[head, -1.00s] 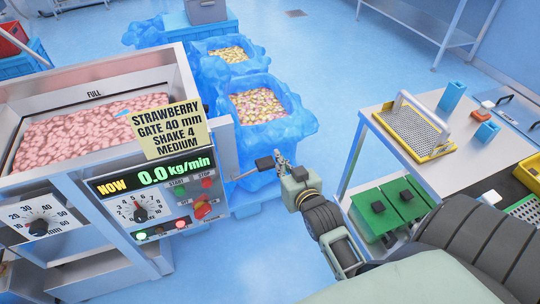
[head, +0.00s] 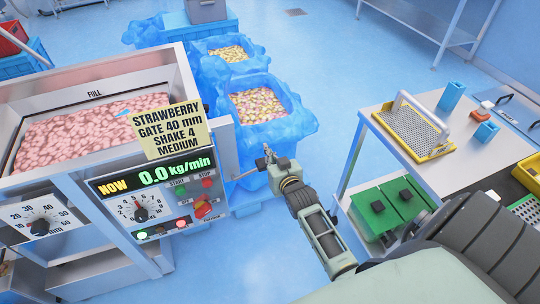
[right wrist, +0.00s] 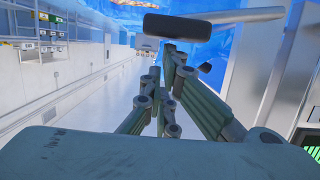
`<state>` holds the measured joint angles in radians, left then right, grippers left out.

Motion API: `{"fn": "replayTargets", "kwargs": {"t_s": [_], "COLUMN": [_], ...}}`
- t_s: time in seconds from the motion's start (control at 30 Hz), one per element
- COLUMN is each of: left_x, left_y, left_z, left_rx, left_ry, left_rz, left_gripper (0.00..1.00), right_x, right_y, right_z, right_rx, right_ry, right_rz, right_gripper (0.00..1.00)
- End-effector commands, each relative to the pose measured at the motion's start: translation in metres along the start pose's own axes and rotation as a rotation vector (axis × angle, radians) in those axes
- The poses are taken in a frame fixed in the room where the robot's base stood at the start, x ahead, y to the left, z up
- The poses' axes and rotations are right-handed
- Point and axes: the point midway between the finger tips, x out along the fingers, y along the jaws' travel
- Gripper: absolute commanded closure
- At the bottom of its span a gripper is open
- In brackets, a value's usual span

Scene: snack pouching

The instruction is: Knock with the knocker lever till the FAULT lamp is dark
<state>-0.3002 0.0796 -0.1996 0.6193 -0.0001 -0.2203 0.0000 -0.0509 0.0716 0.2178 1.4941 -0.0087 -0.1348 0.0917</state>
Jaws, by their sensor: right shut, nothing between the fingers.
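The knocker lever shows as a thin rod (head: 246,174) sticking out from the right side of the machine. Its black grip (right wrist: 180,26) is plain in the right wrist view, just beyond my fingers; in the head view my gripper mostly covers it. My right gripper (head: 268,152) is shut and empty, close by the lever's end; I cannot tell whether it touches. On the control panel, a green lamp (head: 142,236) is lit, and a pinkish-red lamp (head: 181,223) glows to its right. Their labels are too small to read. My left gripper is not in view.
The display (head: 154,176) reads 0.0 kg/min beneath a yellow sign (head: 169,130). Pink sweets fill the hopper (head: 90,93). Blue-lined bins (head: 285,132) stand behind the lever. Blue floor lies between.

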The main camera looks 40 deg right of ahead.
Motion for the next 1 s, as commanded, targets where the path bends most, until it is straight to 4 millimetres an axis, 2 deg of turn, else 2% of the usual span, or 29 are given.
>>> {"fn": "replayTargets", "kwargs": {"t_s": [0.33, 0.47, 0.6, 0.7, 1.0], "left_x": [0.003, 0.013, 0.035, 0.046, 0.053], "left_y": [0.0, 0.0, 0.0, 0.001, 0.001], "left_z": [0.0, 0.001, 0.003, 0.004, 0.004], "left_rx": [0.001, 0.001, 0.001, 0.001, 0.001], "left_ry": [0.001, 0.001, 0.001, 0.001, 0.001], "left_rz": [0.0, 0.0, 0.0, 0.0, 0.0], "left_gripper": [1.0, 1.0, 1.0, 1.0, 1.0], "right_x": [0.001, 0.005, 0.012, 0.015, 0.016], "right_y": [0.003, 0.013, 0.024, 0.028, 0.029], "right_z": [0.005, 0.022, 0.051, 0.062, 0.069], "right_rx": [0.021, 0.117, 0.276, 0.368, 0.458], "right_ry": [-0.001, -0.003, -0.005, -0.004, -0.006], "right_rz": [-0.006, -0.031, -0.071, -0.093, -0.113], "right_gripper": [1.0, 1.0, 1.0, 1.0, 1.0]}}
